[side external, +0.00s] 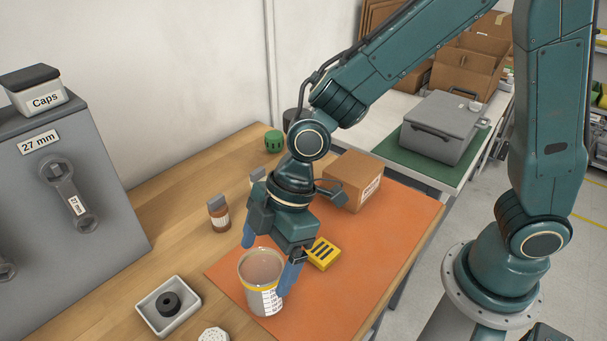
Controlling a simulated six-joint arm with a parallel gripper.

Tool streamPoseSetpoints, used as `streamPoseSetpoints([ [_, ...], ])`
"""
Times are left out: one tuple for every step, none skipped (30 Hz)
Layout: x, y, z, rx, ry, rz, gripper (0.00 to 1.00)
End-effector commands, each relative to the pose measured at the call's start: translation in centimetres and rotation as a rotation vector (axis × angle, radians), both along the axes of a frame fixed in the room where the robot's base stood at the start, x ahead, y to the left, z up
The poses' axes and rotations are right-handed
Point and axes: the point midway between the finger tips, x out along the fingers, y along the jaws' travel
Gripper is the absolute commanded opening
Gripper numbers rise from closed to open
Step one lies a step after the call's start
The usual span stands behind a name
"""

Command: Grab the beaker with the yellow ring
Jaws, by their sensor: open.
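The beaker with the yellow ring (254,294) stands upright on the orange mat (400,227), near its front left corner. It is clear, with white markings and a yellow band just below its rim. My gripper (270,262) is open, pointing down at the beaker. One blue fingertip is by the far left side of the rim. The other is at the right side, overlapping the beaker's edge in the picture. I cannot tell whether either finger touches the glass.
A yellow slotted block (322,254) lies right of the gripper, with a cardboard box (353,180) behind. A brown bottle (218,213) stands left of the mat. A white tray with a black ring (145,313) sits front left. The mat's right side is clear.

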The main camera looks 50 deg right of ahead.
Motion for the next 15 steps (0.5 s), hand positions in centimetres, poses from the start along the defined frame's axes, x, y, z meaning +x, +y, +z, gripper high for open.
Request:
streamPoseSetpoints([
  [0.0,0.0,0.0,0.0,0.0,0.0,0.88],
  [0.0,0.0,0.0,0.0,0.0,0.0,0.88],
  [0.0,0.0,-0.1,0.0,0.0,0.0,0.88],
  [0.0,0.0,-0.1,-0.001,0.001,0.0,0.88],
  [0.0,0.0,-0.2,-0.001,0.001,0.0,0.88],
  [0.0,0.1,-0.3,-0.001,0.001,0.0,0.88],
  [0.0,0.1,-0.5,-0.001,0.002,0.001,0.88],
  [0.1,0.2,-0.6,-0.001,0.002,0.001,0.88],
  [0.1,0.3,-0.9,-0.001,0.002,0.001,0.88],
  [0.2,0.3,-1.1,-0.001,0.002,0.001,0.88],
  [0.2,0.4,-1.3,-0.001,0.002,0.001,0.88],
  [0.2,0.5,-1.7,-0.002,0.003,0.001,0.88],
  [0.3,0.6,-2.0,-0.002,0.003,0.001,0.88],
  [0.4,0.7,-2.2,-0.001,0.003,0.001,0.88],
  [0.4,0.9,-2.6,-0.002,0.003,0.001,0.88],
])
